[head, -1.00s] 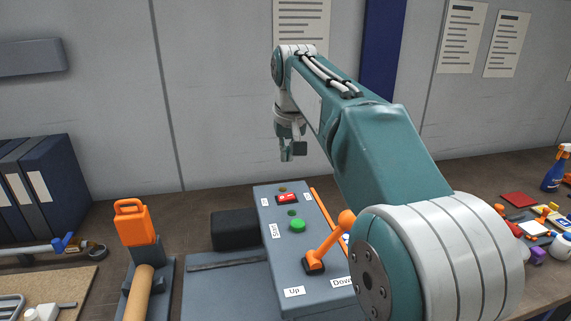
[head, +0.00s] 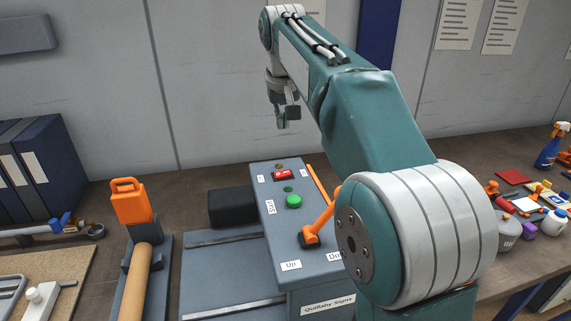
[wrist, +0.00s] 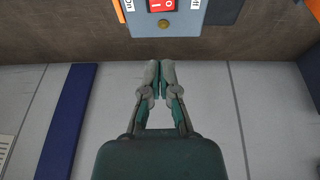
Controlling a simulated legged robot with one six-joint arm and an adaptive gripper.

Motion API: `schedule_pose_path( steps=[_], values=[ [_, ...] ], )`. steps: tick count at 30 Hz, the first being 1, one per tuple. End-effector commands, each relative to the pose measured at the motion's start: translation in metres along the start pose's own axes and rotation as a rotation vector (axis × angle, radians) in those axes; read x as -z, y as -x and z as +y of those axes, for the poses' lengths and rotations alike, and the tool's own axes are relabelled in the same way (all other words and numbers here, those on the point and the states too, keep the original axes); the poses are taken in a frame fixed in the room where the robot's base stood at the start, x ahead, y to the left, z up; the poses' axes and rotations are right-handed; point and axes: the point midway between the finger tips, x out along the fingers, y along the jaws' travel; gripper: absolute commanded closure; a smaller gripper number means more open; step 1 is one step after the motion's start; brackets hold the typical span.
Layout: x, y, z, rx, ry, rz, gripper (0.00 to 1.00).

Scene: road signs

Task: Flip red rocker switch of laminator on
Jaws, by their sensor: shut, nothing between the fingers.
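The laminator is a grey box (head: 318,240) on the bench, and its end shows at the top of the wrist view (wrist: 189,21). Its red rocker switch (head: 281,175) sits near the far end of the top face; in the wrist view the red switch (wrist: 161,5) is cut by the top edge, with white marks on it. My gripper (head: 283,124) hangs in the air above and behind the switch, pointing down, apart from the laminator. In the wrist view my gripper's fingertips (wrist: 160,66) are together and empty.
The laminator's top also bears a green button (head: 293,201) and an orange lever (head: 318,228). An orange-handled device (head: 130,202) stands to the left, with dark binders (head: 45,175) beyond it. Bottles and small items (head: 530,200) lie at the right. The wall is close behind.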

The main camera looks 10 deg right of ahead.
Motion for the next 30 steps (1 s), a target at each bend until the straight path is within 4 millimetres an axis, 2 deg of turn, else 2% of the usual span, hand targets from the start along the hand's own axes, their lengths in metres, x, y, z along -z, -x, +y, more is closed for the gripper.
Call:
schedule_pose_path(
  steps=[18, 24, 30],
  values=[
    [-0.006, -0.109, 0.002, 0.000, -0.001, -0.004, 1.00],
    [-0.011, -0.128, 0.004, 0.000, -0.001, -0.001, 1.00],
    [-0.012, -0.131, 0.004, 0.000, -0.001, -0.001, 1.00]
  ],
)
